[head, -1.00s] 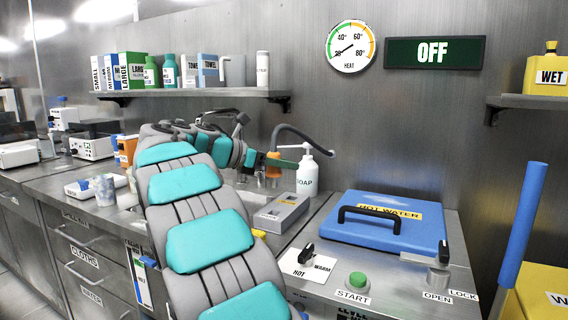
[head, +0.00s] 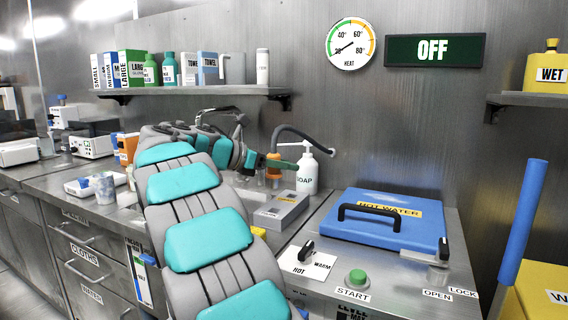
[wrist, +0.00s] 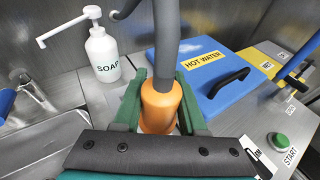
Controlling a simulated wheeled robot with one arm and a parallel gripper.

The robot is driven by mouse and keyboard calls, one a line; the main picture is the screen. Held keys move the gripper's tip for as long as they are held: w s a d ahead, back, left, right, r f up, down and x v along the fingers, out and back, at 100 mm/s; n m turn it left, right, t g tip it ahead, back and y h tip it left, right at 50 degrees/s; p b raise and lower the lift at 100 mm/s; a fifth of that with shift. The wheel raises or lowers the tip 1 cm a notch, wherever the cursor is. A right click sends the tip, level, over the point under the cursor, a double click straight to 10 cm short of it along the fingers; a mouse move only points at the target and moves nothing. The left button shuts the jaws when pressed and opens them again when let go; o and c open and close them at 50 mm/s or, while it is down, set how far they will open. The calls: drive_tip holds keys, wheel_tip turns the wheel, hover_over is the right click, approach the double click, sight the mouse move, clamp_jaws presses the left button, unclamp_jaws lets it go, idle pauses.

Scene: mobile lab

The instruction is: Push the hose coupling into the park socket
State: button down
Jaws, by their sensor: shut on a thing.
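The hose coupling is an orange sleeve (wrist: 160,106) on the end of a dark grey hose (wrist: 166,40). My gripper (wrist: 161,100) is shut on it, with one green finger on each side. I cannot make out the park socket; the space under the coupling is hidden in the wrist view. I cannot tell whether the coupling touches anything below.
A white soap bottle (head: 307,172) stands close behind the coupling. A grey box (head: 281,209) sits on the counter nearby. To the right are a blue HOT WATER lid (head: 376,232) with a black handle, a HOT/WARM knob (head: 306,249) and a green START button (head: 357,277).

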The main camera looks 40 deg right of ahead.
sight(284, 208)
drive_tip(key=shift+f+b, duration=0.75)
drive_tip(key=shift+f, duration=3.75)
drive_tip(key=shift+c, duration=1.9)
unclamp_jaws()
drive_tip(key=v, duration=0.7)
drive_tip(key=shift+w+a, duration=0.1)
drive_tip(key=shift+a+r, duration=0.1)
drive_tip(key=shift+a, duration=0.15)
